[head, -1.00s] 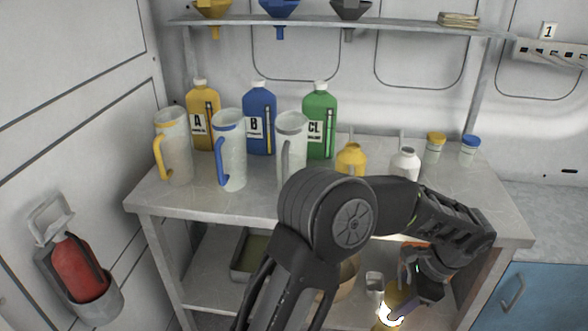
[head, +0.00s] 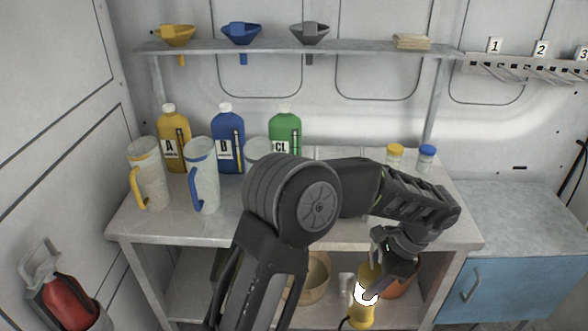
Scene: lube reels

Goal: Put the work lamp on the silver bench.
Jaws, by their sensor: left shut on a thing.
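The work lamp (head: 362,313) is yellow with a bright white glowing face. It shows at the bottom of the head view, in front of or over the lower shelf; I cannot tell whether it touches the shelf. My left gripper (head: 372,287) is shut on the lamp's upper part, and its fingers are partly lost against the glow. The silver bench (head: 130,222) is the pale metal-topped bench in the middle, with bottles and jugs on top. My left arm hides much of its front and centre. My right gripper is out of view.
Yellow (head: 173,140), blue (head: 228,143) and green (head: 285,128) bottles stand at the bench's back, with jugs (head: 202,175) in front. Two small capped jars (head: 426,158) stand at the back right. The bench top's right end looks clear. A blue cabinet (head: 520,290) stands at right.

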